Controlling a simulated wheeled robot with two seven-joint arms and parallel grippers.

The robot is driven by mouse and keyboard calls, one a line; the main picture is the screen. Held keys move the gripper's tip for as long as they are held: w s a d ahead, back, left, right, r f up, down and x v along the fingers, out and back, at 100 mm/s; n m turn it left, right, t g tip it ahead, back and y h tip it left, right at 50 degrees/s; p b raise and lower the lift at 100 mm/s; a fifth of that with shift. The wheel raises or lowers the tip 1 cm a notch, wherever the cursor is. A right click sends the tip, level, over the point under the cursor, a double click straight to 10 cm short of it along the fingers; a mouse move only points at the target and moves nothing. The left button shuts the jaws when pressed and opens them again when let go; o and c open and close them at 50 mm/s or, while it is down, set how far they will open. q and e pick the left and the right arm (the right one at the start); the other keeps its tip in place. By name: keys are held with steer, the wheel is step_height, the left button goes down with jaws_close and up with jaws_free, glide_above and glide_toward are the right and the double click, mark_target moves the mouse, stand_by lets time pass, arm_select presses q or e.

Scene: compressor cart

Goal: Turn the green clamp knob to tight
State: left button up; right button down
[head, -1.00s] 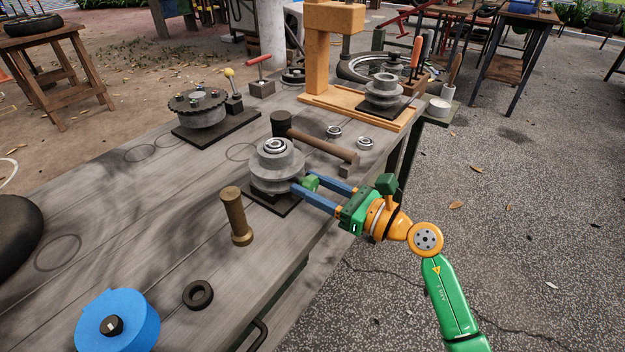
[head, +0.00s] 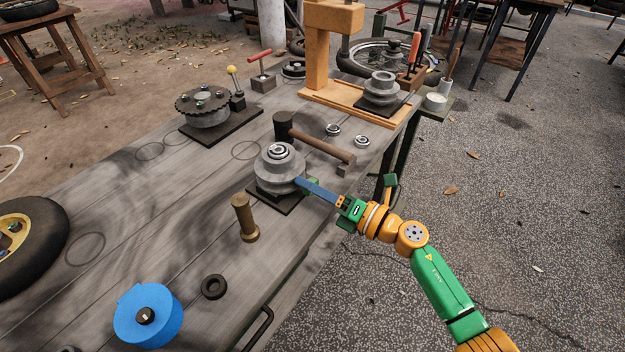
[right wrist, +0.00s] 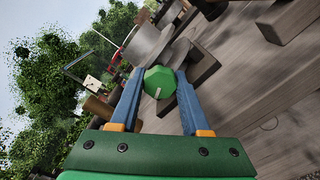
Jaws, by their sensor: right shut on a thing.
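The green clamp knob (right wrist: 160,82) is faceted with a pale mark line on its face. It sits on the side of a grey stepped pulley-like part (head: 278,168) on a dark square base, near the bench's right edge. My right gripper (right wrist: 158,84) is shut on the knob, one blue finger on each side of it in the right wrist view. In the head view my right gripper (head: 308,187) reaches in from the right, and its fingers hide most of the knob. The gripper looks rolled, with one finger over the other. My left gripper is not in view.
A hammer (head: 318,148) lies just behind the pulley part. An orange press (head: 328,50) stands at the back.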

steer(key=shift+m+p, duration=0.9)
steer(key=shift+m, duration=1.2)
steer(key=shift+c, duration=1.9)
jaws_free()
steer(key=shift+f, duration=0.1)
